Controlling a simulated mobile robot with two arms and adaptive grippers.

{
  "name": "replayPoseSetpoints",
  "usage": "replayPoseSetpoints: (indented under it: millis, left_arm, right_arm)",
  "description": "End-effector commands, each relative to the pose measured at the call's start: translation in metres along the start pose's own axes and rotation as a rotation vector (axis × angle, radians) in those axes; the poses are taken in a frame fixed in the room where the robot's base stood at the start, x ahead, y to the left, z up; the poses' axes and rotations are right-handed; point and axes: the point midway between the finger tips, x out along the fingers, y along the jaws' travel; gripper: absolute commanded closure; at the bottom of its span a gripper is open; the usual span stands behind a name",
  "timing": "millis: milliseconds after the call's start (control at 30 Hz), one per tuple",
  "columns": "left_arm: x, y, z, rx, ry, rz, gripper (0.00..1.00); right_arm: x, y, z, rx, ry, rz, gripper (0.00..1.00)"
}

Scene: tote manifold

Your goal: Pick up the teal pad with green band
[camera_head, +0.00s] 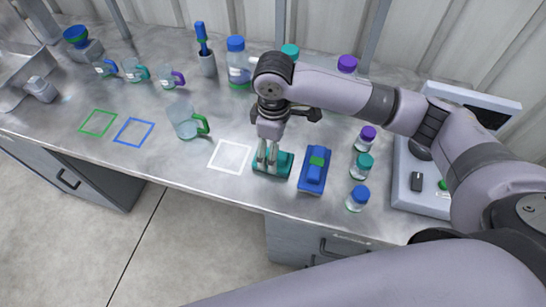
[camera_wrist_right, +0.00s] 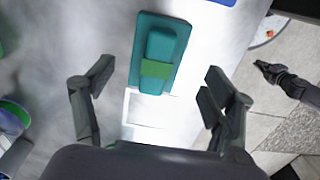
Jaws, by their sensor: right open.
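The teal pad with a green band (camera_head: 284,168) lies on the metal bench near its front edge. In the right wrist view the teal pad (camera_wrist_right: 147,30) is at top centre, with its green band (camera_wrist_right: 156,69) across the raised handle. My right gripper (camera_head: 266,160) is over the pad, pointing down, and hides part of it in the head view.
A blue pad with a green band (camera_head: 313,168) lies just right of the teal one. A white square outline (camera_head: 229,156) is just left. A green-handled jug (camera_head: 185,122) stands farther left. Small capped jars (camera_head: 358,198) and a grey device (camera_head: 415,190) stand to the right.

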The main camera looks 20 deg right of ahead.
Motion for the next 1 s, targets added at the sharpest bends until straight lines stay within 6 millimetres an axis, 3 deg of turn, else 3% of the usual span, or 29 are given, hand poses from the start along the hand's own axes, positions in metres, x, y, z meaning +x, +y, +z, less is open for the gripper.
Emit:
replayPoseSetpoints:
  millis: [167, 500, 733, 1000]
  left_arm:
    - [-0.004, -0.001, -0.005, 0.0, 0.008, 0.0, 1.0]
    - [-0.013, -0.001, -0.007, 0.001, 0.009, 0.0, 1.0]
    - [-0.012, 0.0, -0.006, 0.002, 0.009, 0.0, 1.0]
    - [-0.012, 0.0, -0.006, 0.002, 0.008, 0.0, 1.0]
  right_arm:
    - [0.011, 0.001, 0.0, 0.0, -0.001, -0.001, 0.22]
    - [0.054, 0.003, -0.002, -0.001, 0.0, 0.0, 0.22]
    - [0.056, 0.004, -0.002, -0.001, 0.001, 0.001, 0.22]
    - [0.055, 0.004, -0.002, -0.001, 0.001, 0.001, 0.4]
